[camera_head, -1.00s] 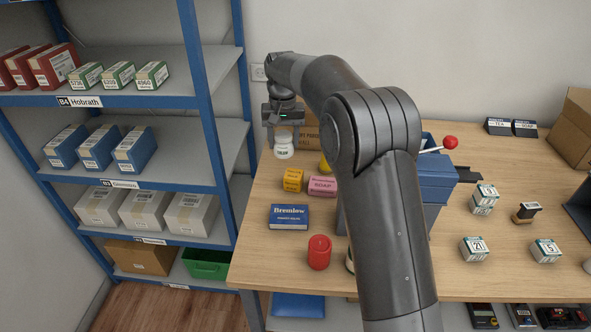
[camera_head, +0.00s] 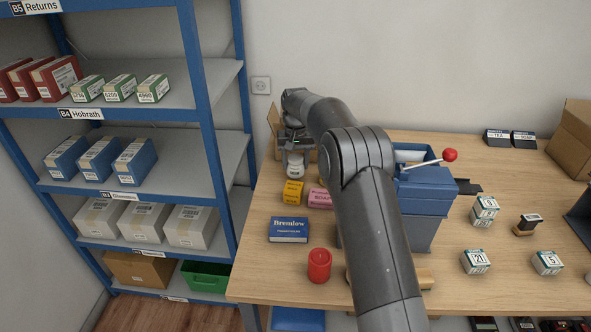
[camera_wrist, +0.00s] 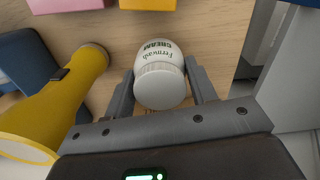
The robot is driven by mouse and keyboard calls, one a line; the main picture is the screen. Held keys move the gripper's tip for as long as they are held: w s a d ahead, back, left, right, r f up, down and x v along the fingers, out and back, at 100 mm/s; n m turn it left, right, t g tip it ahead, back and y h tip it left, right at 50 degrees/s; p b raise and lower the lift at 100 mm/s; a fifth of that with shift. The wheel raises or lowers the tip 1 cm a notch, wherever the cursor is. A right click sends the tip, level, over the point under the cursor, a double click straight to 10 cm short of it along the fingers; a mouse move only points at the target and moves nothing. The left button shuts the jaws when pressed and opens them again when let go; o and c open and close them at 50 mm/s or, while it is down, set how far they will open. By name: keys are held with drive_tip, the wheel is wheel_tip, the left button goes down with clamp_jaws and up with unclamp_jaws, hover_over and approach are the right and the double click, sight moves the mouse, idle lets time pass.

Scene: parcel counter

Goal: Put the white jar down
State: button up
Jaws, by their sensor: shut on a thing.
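The white jar (camera_head: 294,168) is at the back left of the wooden counter (camera_head: 262,268), with my gripper (camera_head: 293,160) around it. The jar appears upright, close to the counter top. Whether its base touches the wood is hidden.
A yellow box (camera_head: 291,193) and a pink soap box (camera_head: 319,198) stand just in front of the jar. A yellow, flared object (camera_wrist: 62,100) lies left of the fingers in the wrist view. A blue book (camera_head: 288,230) and red cylinder (camera_head: 319,265) stand nearer. The counter's left edge is close.

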sight(296, 169)
drive_tip(key=shift+f, duration=1.5)
drive_tip(key=o, duration=1)
drive_tip(key=shift+f, duration=0.1)
